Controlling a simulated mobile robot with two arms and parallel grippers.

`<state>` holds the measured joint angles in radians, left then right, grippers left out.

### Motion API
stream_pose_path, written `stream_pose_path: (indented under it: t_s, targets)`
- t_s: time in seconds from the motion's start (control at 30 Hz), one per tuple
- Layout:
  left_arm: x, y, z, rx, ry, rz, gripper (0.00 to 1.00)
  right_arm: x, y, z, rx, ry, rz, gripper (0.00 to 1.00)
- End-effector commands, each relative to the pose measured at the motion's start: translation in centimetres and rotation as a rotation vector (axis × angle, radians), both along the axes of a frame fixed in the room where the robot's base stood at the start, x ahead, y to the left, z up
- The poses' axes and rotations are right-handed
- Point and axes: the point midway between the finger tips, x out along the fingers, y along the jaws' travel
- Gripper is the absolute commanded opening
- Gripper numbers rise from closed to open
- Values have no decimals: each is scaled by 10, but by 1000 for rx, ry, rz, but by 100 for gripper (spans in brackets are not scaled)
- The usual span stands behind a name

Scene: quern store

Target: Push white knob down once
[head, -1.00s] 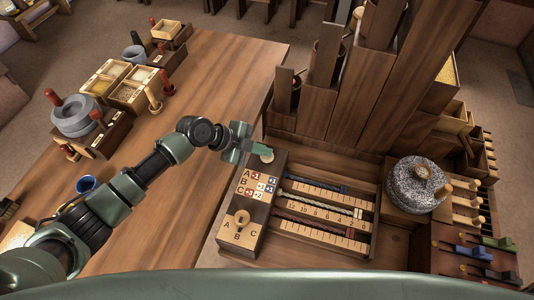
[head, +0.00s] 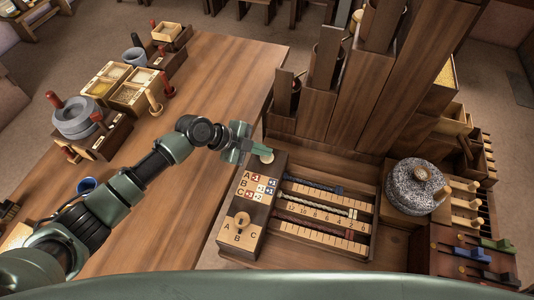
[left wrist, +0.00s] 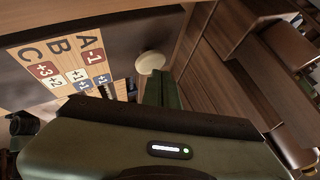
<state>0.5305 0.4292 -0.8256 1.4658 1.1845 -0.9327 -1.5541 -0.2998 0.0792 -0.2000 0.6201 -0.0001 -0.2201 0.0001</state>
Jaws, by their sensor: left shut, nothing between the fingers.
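The white knob (head: 267,157) is a pale round button at the far end of the dark wooden control box (head: 266,171). My left gripper (head: 248,149) is shut and empty, its green fingertips just left of the knob and close to it. In the left wrist view, the knob (left wrist: 150,62) shows just beyond the green fingertips (left wrist: 158,76). I cannot tell whether they touch it. My right gripper is not in view.
A lettered panel with coloured number tiles (head: 258,186) and an A-B-C selector (head: 241,222) lie nearer on the box. Bead rails (head: 318,212) lie right of it, tall wooden chutes (head: 323,80) behind. A stone quern (head: 415,186) stands at right.

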Motion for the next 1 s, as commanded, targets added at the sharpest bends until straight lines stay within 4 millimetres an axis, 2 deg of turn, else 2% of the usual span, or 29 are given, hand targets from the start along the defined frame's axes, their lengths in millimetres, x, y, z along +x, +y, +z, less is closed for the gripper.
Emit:
stream_pose_path:
  t_s: [0.1,0.57,1.0]
  targets:
    - [0,0,8,0,-1,0,0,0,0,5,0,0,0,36]
    - [1,0,14,-1,-2,0,0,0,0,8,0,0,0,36]
    - [1,0,57,-1,-3,1,0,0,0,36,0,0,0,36]
